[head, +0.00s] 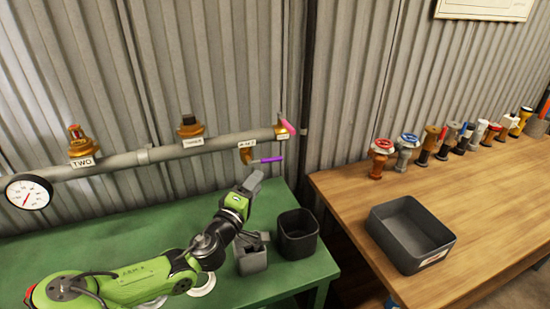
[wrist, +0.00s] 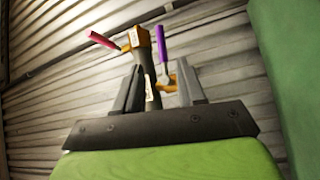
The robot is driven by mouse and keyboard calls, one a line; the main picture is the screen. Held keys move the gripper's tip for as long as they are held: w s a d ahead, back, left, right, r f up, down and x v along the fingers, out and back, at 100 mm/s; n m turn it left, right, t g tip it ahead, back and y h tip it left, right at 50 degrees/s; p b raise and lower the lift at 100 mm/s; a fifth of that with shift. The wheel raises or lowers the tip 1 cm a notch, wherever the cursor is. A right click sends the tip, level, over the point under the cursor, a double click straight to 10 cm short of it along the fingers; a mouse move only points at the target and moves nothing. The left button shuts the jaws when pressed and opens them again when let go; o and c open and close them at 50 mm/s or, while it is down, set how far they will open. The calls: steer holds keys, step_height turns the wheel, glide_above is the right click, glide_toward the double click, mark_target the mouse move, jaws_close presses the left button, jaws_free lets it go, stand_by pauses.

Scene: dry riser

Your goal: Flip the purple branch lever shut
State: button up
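The purple branch lever (head: 268,160) sticks out to the right from a small brass valve (head: 246,155) under the grey pipe, near its right end. It lies roughly along the pipe in the head view. In the wrist view the purple lever (wrist: 161,44) stands beyond the fingers, with the brass valve body partly hidden behind the right finger. My gripper (head: 254,181) is just below the lever in the head view. Its two fingers are apart in the wrist view (wrist: 160,82), with nothing held. I cannot tell whether a finger touches the valve.
A pink lever (head: 287,126) sits at the pipe's (head: 150,155) right end, close above the purple one. A dark bin (head: 297,236) and a grey holder (head: 251,259) stand on the green table (head: 175,222). A wooden table (head: 480,190) with a grey tray (head: 410,262) and several valves is right.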

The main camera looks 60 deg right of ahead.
mark_target(274, 160)
steer(key=d, duration=1.2)
steer(key=shift+r, duration=0.35)
steer(key=shift+a, duration=0.1)
steer(key=shift+c, duration=0.5)
jaws_close()
